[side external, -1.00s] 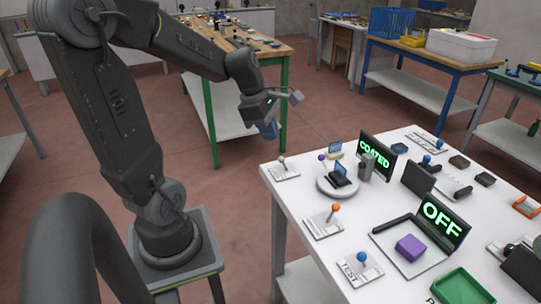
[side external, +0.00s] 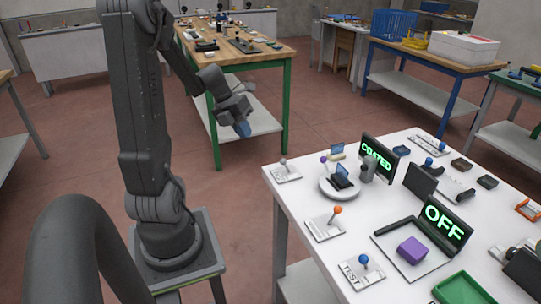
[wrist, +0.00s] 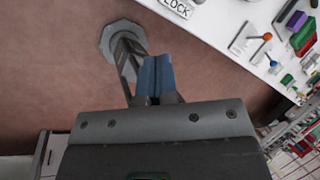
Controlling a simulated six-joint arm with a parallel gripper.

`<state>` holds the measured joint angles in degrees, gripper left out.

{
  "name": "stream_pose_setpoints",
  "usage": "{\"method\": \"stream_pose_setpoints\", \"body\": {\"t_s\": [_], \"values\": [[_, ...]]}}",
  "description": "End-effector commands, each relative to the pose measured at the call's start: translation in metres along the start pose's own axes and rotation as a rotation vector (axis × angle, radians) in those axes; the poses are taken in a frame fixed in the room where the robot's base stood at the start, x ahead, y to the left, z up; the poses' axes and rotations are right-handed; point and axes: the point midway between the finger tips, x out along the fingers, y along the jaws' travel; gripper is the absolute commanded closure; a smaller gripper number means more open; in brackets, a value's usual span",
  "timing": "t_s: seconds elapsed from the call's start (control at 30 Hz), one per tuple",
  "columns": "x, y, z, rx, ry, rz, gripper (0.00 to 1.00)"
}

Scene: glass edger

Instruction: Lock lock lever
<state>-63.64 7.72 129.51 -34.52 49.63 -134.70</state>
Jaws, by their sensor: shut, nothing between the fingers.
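The lever with a pale grey knob (side external: 283,161) stands on a labelled plate (side external: 287,175) at the table's near left corner. My gripper (side external: 243,130) is off the table, left of and above the lever, over the floor. Its blue fingers also show in the wrist view (wrist: 157,72), closed together and empty, apart from every lever.
An orange-knobbed lever (side external: 337,210) and a blue-knobbed TEST lever (side external: 364,259) line the near edge. A round stand (side external: 338,190), a COATED screen (side external: 378,155) and an OFF screen (side external: 444,219) stand further in. A purple block (side external: 411,250) lies before OFF.

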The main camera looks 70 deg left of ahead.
Motion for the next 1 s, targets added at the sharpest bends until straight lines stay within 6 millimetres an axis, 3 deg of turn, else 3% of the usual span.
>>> {"method": "stream_pose_setpoints", "body": {"t_s": [0.23, 0.63, 0.8, 1.0], "values": [[0.024, -0.001, -0.001, 0.002, 0.007, -0.002, 1.00], [0.104, -0.001, -0.002, 0.002, 0.009, -0.001, 1.00], [0.108, -0.026, 0.006, 0.008, 0.001, 0.001, 1.00], [0.111, -0.037, 0.008, 0.004, 0.001, 0.000, 1.00]]}}
